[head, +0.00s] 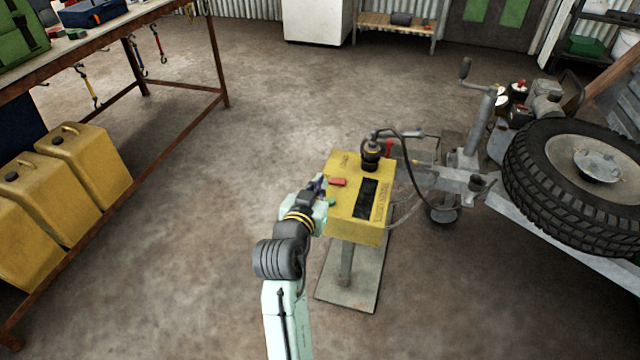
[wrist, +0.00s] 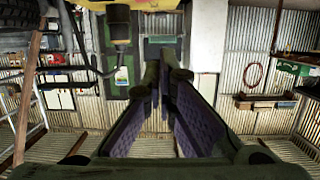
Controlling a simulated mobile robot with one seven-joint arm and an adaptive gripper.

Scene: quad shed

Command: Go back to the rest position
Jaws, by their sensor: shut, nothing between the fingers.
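My gripper (head: 322,190) is at the left side of a yellow box (head: 352,230) on a grey pedestal, close to a red switch (head: 338,182) and a small green part (head: 331,202) on its top. From the head view I cannot tell whether it touches the box. In the wrist view, my gripper's fingers (wrist: 166,76) come together at their tips with nothing between them. A yellow edge shows at the top of that view.
A black plug (head: 371,155) with a cable stands on the box. A trailer with a spare tyre (head: 575,185) is to the right. A workbench with yellow jerrycans (head: 85,180) is at the left. The floor (head: 220,160) between bench and box is clear.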

